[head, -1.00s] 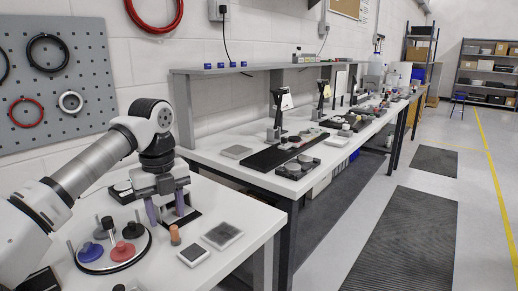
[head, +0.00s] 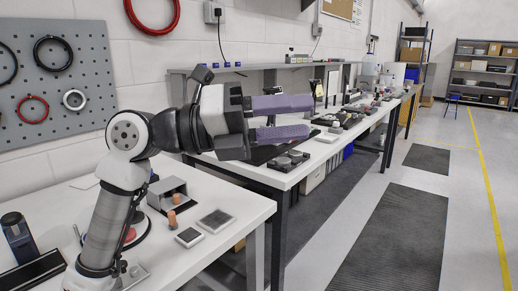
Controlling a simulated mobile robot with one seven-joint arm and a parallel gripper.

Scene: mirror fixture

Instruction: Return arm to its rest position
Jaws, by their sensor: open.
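My gripper (head: 300,118) is raised above the near white table (head: 245,205) and points to the right. Its two purple-grey fingers are apart, with nothing between them. My arm rises from the table's lower left and bends at a high elbow. Below the gripper, a grey metal fixture (head: 178,187) stands on the table. A small orange-brown peg (head: 172,219) stands just in front of it. The round tray with coloured knobs is mostly hidden behind my arm.
Two flat square pads, a small one (head: 189,237) and a larger one (head: 216,221), lie near the table's front edge. A long bench (head: 290,178) with a shelf runs behind my gripper. A pegboard (head: 50,85) hangs at left.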

